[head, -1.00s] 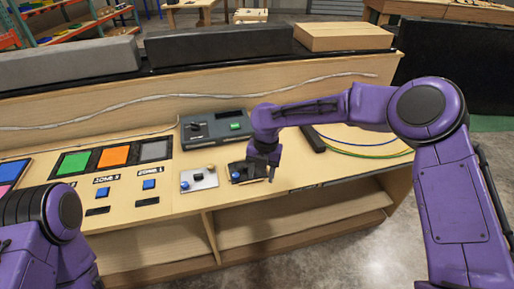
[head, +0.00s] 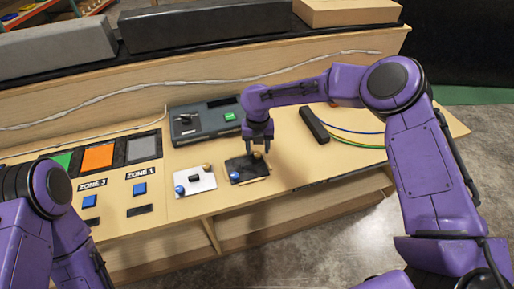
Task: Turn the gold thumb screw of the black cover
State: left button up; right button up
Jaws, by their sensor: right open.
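The black cover (head: 246,170) lies on the wooden console top. It has a blue knob (head: 235,177) at its left front and a gold thumb screw (head: 257,155) at its right back. My right gripper (head: 259,149) points down, open, with its fingertips at the back of the cover by the gold screw. Whether the fingers touch the screw is too small to tell. My left arm (head: 45,215) shows at the lower left; its gripper is out of the picture.
A white plate (head: 194,182) with blue and gold knobs lies left of the cover. A grey box (head: 205,120) with a green button stands behind. A black bar (head: 314,124) with blue and green cables lies to the right. Blue buttons (head: 139,189) sit further left.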

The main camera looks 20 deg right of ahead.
jog(key=shift+f, duration=0.9)
grip_shut()
jog(key=shift+r, duration=0.1)
